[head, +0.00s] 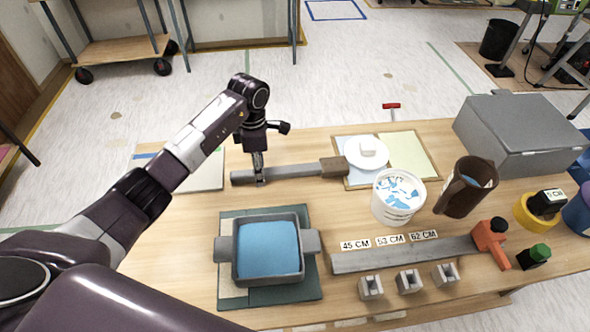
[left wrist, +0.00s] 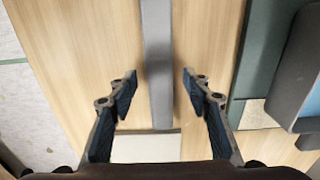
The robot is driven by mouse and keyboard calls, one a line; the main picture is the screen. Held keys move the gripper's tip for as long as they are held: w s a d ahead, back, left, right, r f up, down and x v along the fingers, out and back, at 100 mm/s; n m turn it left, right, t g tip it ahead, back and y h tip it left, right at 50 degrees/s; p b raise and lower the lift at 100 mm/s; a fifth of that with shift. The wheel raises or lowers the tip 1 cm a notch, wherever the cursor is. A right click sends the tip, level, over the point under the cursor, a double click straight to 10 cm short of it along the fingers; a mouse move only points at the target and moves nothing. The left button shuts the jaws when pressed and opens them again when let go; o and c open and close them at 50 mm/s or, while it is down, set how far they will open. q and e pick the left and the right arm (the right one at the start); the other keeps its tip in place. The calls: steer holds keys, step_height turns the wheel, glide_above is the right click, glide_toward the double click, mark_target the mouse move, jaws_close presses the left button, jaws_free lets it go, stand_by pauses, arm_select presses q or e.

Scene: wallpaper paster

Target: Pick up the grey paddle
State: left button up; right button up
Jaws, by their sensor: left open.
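The grey paddle (head: 295,171) is a long flat grey bar with a brown block at its right end, lying on the wooden table in the head view. My left gripper (head: 260,178) points down over its left part. In the left wrist view the paddle's grey bar (left wrist: 157,50) runs between the spread fingers of the left gripper (left wrist: 159,82), with a gap on each side. The left gripper is open and holds nothing. My right gripper is in neither view.
A grey tray of blue paste (head: 241,225) sits on a green mat in front of the paddle. A white bucket (head: 385,212), a brown jug (head: 455,205) and a grey box (head: 520,130) stand to the right. A white round dish (head: 353,162) is beside the paddle's brown end.

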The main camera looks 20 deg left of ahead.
arm_select(q)
steer(key=c, duration=0.7)
jaws_close()
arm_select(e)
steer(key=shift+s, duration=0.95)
arm_select(q)
steer(key=shift+w+r, duration=0.1)
steer(key=shift+r, duration=0.35)
step_height(320, 180, up, 19)
steer(key=b, duration=0.1)
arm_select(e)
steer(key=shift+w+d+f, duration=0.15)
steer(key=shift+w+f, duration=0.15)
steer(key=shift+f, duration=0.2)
